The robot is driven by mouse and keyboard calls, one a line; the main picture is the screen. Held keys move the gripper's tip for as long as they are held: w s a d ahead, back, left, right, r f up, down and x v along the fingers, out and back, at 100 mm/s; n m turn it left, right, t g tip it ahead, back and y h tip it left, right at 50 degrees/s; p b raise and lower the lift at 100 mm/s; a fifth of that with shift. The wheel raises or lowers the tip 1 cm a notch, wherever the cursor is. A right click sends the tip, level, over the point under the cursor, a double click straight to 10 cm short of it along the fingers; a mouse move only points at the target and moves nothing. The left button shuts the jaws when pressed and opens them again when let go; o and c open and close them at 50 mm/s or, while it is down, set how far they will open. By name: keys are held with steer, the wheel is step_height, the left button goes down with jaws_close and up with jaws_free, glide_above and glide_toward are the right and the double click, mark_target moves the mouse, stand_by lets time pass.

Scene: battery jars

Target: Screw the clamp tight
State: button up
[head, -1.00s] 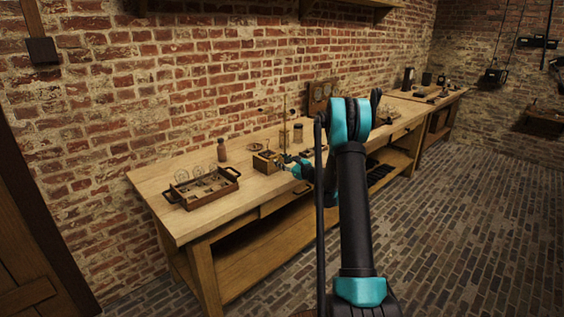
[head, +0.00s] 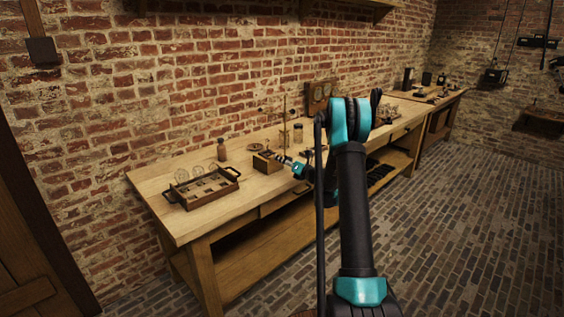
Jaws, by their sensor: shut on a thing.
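My gripper (head: 284,160) is small in the head view, at the right side of a small open wooden box (head: 262,163) on the workbench. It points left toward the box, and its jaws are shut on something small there. That is probably the clamp, but it is too small and too hidden by the fingers to make out. Whether the clamp is tight cannot be seen. My arm hides part of the bench to the right of the gripper.
A handled tray (head: 233,174) with compartments and several glass jars stands left on the workbench (head: 160,179). A dark bottle (head: 222,153), a thin brass stand (head: 285,118) and a jar (head: 298,133) stand behind. The front bench strip between tray and box is clear.

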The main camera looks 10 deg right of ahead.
steer(key=m, duration=0.4)
steer(key=shift+m, duration=0.3)
steer(key=m, duration=0.4)
steer(key=shift+m, duration=0.3)
steer(key=o, duration=1.2)
steer(key=shift+c, duration=0.2)
steer(key=v, duration=1.2)
